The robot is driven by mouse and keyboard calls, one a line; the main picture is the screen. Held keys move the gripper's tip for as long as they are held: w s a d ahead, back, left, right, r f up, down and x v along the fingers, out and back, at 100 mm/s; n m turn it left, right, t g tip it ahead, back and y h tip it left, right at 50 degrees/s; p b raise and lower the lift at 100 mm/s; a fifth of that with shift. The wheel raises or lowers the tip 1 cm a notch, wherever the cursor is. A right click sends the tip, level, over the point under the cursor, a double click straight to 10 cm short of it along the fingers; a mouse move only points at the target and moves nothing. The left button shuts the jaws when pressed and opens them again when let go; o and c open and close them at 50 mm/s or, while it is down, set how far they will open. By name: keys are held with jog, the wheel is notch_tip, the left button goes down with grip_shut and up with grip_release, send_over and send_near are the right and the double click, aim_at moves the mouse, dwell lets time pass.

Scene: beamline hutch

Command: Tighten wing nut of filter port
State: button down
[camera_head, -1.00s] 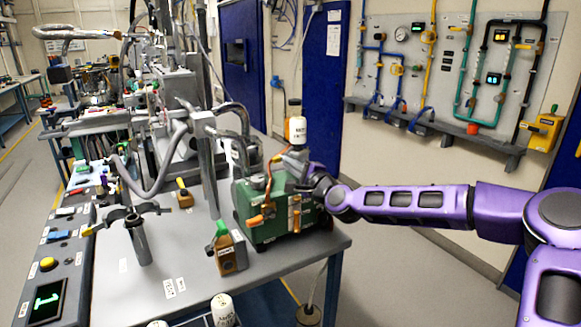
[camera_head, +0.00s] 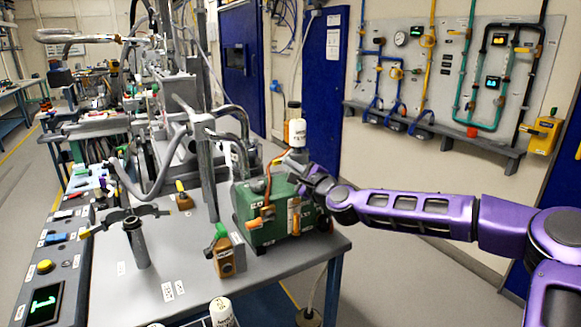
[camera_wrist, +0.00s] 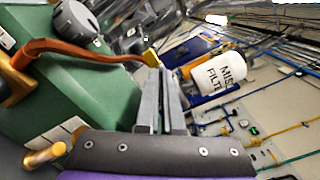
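The green pump box (camera_head: 270,212) stands on the bench corner and also shows in the wrist view (camera_wrist: 100,105). A white canister marked as a mist filter (camera_head: 297,132) stands upright at its back; in the wrist view it is (camera_wrist: 222,75), right of and beyond my fingertips. My gripper (camera_head: 290,160) is above the pump top, just below and in front of the canister. In the wrist view my fingers (camera_wrist: 160,72) lie close together, with a small yellow piece (camera_wrist: 151,57) at their tips. I cannot make out a wing nut or anything between the fingers.
An orange hose (camera_wrist: 85,48) arches over the pump toward my fingertips. A dark grey knob (camera_wrist: 78,20) sits on the pump top. A brown block with a green top (camera_head: 223,255) stands in front of the pump. A metal post (camera_head: 205,175) rises to its left.

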jog(key=c, duration=1)
grip_release()
jog(key=shift+c, duration=0.2)
jog(key=shift+s, duration=0.1)
jog(key=v, duration=1.7)
jog(key=shift+s+d+p, duration=0.1)
jog(key=shift+d+p, duration=0.05)
jog(key=shift+p, duration=0.15)
